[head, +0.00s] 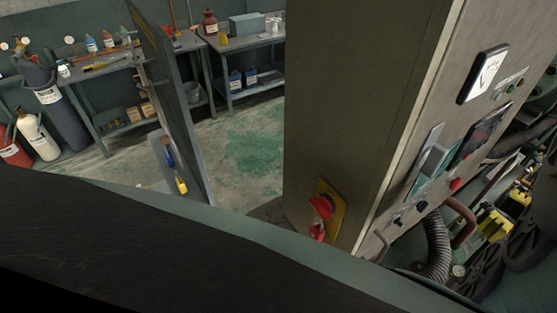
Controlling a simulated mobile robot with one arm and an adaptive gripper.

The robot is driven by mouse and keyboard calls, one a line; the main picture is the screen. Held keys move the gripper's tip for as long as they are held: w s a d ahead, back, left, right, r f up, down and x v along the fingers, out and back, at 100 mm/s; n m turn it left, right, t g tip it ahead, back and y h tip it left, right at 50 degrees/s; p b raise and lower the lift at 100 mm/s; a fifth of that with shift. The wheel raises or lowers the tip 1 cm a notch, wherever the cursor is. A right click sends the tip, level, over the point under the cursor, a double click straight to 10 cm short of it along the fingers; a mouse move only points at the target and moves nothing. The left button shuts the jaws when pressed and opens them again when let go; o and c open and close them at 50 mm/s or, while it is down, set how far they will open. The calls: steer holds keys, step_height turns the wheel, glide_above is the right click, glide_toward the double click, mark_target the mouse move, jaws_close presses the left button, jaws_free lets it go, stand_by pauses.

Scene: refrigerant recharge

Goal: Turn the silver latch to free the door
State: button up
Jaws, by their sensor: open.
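A tall beige-grey cabinet (360,90) stands at the right, seen tilted in the head view. Its right-hand face carries a meter, small buttons and knobs. A small silver fitting (380,244) shows low on that face; I cannot tell whether it is the latch. A thin dark panel (178,95) stands on edge left of the cabinet, with a gap between them; I cannot tell whether it is the door. My gripper is not in view.
A red rotary switch (322,206) on a yellow plate juts from the cabinet's side. Workbenches with bottles (250,40) stand behind. Gas cylinders (38,135) stand at the left. Hoses (437,245) and machinery crowd the lower right. Green-stained floor (245,150) is open between.

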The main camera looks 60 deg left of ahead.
mark_target(439, 166)
steer(key=a, duration=0.9)
steer(key=shift+w+a+b, duration=0.15)
steer(key=shift+a+b, duration=0.1)
steer(key=shift+b, duration=0.2)
steer(key=shift+d, duration=0.1)
jaws_close()
steer(key=shift+n+b, duration=1.6)
steer(key=shift+n, duration=0.7)
steer(key=shift+f, duration=0.1)
